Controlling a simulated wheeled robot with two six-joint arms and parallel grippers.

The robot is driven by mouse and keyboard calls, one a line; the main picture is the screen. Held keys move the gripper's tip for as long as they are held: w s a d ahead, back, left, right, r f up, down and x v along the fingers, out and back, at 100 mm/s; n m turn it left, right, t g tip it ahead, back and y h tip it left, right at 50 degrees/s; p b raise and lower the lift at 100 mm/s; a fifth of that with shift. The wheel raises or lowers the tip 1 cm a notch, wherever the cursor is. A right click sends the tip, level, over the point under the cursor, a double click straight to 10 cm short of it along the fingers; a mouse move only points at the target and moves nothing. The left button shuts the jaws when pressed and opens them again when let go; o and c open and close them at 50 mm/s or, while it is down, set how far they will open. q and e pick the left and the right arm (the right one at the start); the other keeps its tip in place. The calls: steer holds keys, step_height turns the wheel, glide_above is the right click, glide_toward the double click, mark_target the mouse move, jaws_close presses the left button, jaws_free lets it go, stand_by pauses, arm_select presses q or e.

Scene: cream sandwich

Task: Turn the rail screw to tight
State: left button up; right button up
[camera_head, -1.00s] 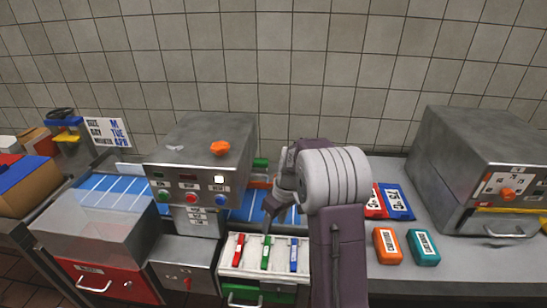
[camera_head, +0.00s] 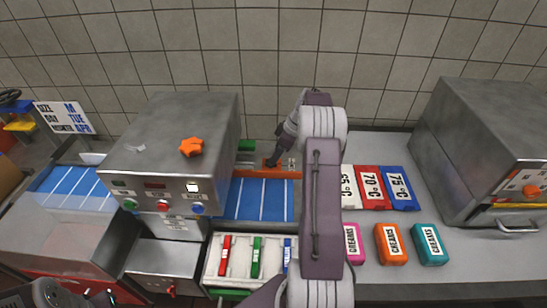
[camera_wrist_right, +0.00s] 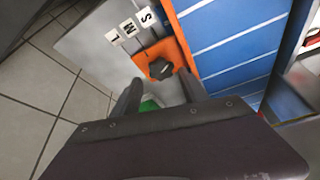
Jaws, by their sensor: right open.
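The rail screw (camera_wrist_right: 160,68) is a dark round knob on an orange block (camera_wrist_right: 172,50) in the right wrist view. White letter tags (camera_wrist_right: 130,28) stand beside the block. My right gripper (camera_wrist_right: 159,76) is open, one finger at each side of the screw in that view. I cannot tell whether the fingers touch it. In the head view the right gripper (camera_head: 273,160) is over the orange rail (camera_head: 265,174) at the back of the blue belt, and it hides the screw. A dark part of my left arm shows at the lower left, but its gripper does not.
A steel machine with an orange knob (camera_head: 191,147) stands left of the rail. A white tray (camera_head: 240,258) with coloured pieces is in front.

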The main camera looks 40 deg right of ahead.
steer(key=x, duration=0.3)
steer(key=shift+a, duration=0.15)
steer(key=shift+f, duration=0.2)
steer(key=shift+w, duration=0.1)
